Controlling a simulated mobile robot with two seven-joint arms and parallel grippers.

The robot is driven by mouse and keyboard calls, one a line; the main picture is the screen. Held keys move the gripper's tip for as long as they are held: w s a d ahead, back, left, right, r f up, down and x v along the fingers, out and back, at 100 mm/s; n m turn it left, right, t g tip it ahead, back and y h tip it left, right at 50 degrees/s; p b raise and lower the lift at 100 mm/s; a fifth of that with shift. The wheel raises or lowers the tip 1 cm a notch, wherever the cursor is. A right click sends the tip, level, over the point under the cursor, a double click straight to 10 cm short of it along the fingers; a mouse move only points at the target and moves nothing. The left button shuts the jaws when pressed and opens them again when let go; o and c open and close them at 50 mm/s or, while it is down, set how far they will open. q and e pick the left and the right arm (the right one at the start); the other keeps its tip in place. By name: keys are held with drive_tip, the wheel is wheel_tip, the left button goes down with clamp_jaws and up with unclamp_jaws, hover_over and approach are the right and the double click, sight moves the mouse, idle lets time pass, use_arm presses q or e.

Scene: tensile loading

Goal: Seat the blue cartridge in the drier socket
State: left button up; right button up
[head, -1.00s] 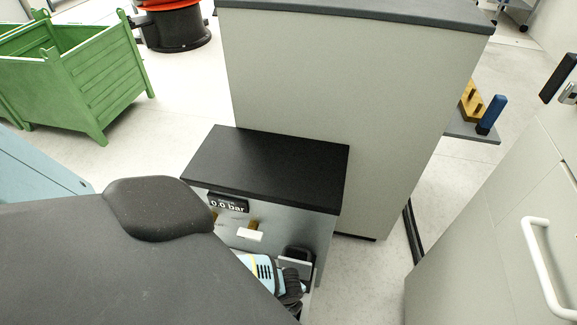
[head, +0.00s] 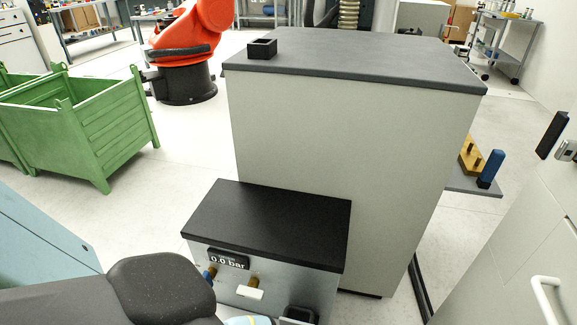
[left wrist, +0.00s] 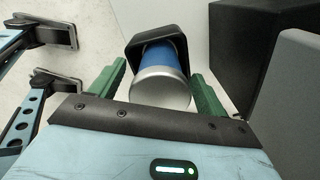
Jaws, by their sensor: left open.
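In the left wrist view the blue cartridge (left wrist: 160,57), with a silver end (left wrist: 160,87), stands in a black square socket (left wrist: 139,42). Its silver end points toward my gripper; how deep it sits I cannot tell. My left gripper (left wrist: 158,72) is open, its green fingers on either side of the silver end, with a visible gap at least on the left. In the head view the grey unit with a black top (head: 268,225) shows a "0.0 bar" display (head: 228,259) and a white-handled valve (head: 250,292). A black part (head: 299,314) shows at the bottom edge. My right gripper is not in view.
A tall grey cabinet (head: 340,165) stands behind the unit, with a small black open box (head: 262,48) on top. On the right, a shelf holds a blue cylinder (head: 491,168) and a yellow pegged block (head: 471,155). A green crate (head: 100,130) stands left on open floor.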

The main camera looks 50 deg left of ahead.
use_arm(q)
wheel_tip(320, 180, up, 10)
drive_tip(key=p, duration=0.4)
drive_tip(key=shift+w+r, duration=0.1)
drive_tip(key=shift+r, duration=0.15)
drive_tip(key=shift+r+p, duration=0.45)
drive_tip(key=shift+r, duration=0.25)
drive_tip(key=shift+s+d, duration=0.15)
drive_tip(key=shift+s, duration=0.05)
drive_tip(key=s+d+r+n+t+h, duration=0.35)
drive_tip(key=s+d+n, duration=0.35)
drive_tip(key=s+d, duration=0.6)
drive_tip(key=s+a+r+n+t+y, duration=0.1)
drive_tip(key=s+a+r+n+t, duration=0.2)
drive_tip(key=s+a+r+n, duration=0.5)
drive_tip(key=s+a, duration=0.2)
drive_tip(key=s, duration=0.1)
drive_tip(key=shift+a+n, duration=0.15)
drive_tip(key=shift+n, duration=0.15)
